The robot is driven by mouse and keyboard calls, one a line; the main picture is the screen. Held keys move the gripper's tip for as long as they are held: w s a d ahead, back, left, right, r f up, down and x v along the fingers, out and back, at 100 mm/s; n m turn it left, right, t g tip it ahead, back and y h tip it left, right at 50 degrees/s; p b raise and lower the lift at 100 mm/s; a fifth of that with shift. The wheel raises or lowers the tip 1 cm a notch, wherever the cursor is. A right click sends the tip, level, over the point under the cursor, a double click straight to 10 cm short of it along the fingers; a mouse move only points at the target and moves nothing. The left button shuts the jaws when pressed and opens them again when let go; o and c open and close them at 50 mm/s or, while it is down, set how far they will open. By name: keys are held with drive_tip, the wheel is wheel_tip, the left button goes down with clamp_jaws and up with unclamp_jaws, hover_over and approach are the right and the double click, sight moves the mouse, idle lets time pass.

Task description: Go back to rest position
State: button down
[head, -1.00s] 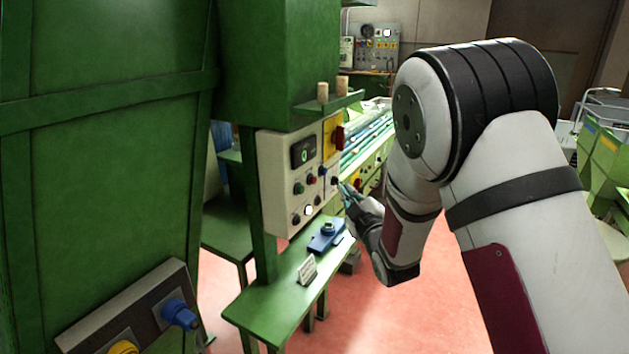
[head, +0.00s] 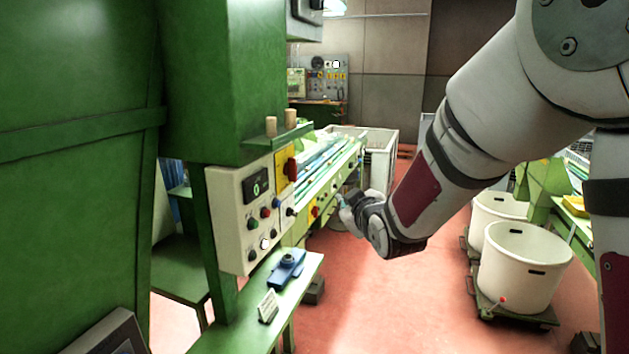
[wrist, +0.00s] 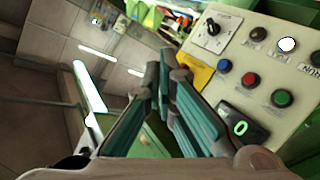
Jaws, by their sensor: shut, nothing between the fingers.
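My gripper (head: 345,203) is in the middle of the head view, at the end of my grey and white arm. It is apart from the control panel (head: 233,228), with a gap of floor showing between them. In the wrist view the two teal fingers (wrist: 165,85) are closed together with nothing between them. My gripper's tips are small and partly blurred in the head view.
Two cork stoppers (head: 271,126) stand on a green ledge. A blue device (head: 286,268) and a small sign (head: 267,307) sit on the green bench (head: 304,281). White bins (head: 525,262) stand on dollies at right. Open red floor (head: 380,310) lies in front.

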drive_tip(key=s+d+r+m+g+h, duration=0.1)
drive_tip(key=s+d+r+m+g, duration=0.1)
drive_tip(key=s+d, duration=0.35)
drive_tip(key=s+d+r+m+g+h, duration=0.1)
drive_tip(key=s+d+r+m+g, duration=0.15)
drive_tip(key=s, duration=0.65)
drive_tip(key=s+d+f+m+g, duration=0.1)
drive_tip(key=s+d+m+g, duration=0.1)
drive_tip(key=s, duration=1)
drive_tip(key=s+d+f+m+g+h, duration=0.1)
drive_tip(key=s+d+m+g, duration=0.1)
drive_tip(key=s, duration=0.9)
drive_tip(key=shift+s+d, duration=0.25)
drive_tip(key=shift+s, duration=0.15)
drive_tip(key=shift+r+m+g, duration=0.1)
drive_tip(key=shift+m+g, duration=0.15)
